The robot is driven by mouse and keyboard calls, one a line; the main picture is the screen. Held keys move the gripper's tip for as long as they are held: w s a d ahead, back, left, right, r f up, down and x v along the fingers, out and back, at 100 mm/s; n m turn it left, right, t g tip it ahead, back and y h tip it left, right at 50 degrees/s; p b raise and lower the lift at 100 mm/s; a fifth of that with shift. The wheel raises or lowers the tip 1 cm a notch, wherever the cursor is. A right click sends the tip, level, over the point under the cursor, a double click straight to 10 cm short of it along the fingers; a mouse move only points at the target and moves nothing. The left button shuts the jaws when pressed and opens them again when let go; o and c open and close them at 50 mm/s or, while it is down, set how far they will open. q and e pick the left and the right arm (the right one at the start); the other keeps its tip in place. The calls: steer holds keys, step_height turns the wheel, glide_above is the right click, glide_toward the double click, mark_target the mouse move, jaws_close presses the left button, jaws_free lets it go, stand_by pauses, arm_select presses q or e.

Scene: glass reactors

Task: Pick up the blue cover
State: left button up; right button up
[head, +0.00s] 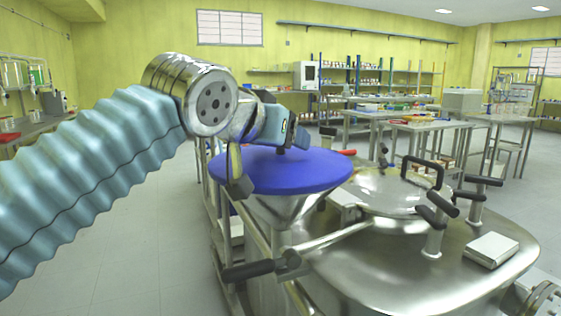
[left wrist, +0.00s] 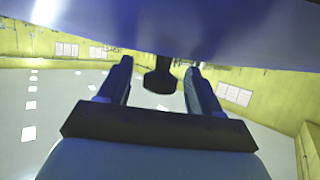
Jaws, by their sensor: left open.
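The blue cover (head: 315,172) is a flat round disc lying on top of a metal funnel (head: 283,207) beside the steel reactor. In the left wrist view the blue cover (left wrist: 240,25) fills the top of the picture, and its dark knob (left wrist: 160,78) sticks out from it. A gap shows on both sides of the knob. My right gripper is not in view.
The steel reactor (head: 395,265) stands right of the funnel, with a round lid (head: 385,192) and several black-handled clamps (head: 437,215). A black-ended lever (head: 250,271) sticks out in front of the funnel. Steel tables (head: 430,125) stand behind. The floor at left is clear.

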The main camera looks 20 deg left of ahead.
arm_select(q)
steer(key=c, duration=1)
steer(key=shift+c, duration=0.7)
steer(key=shift+r, duration=0.1)
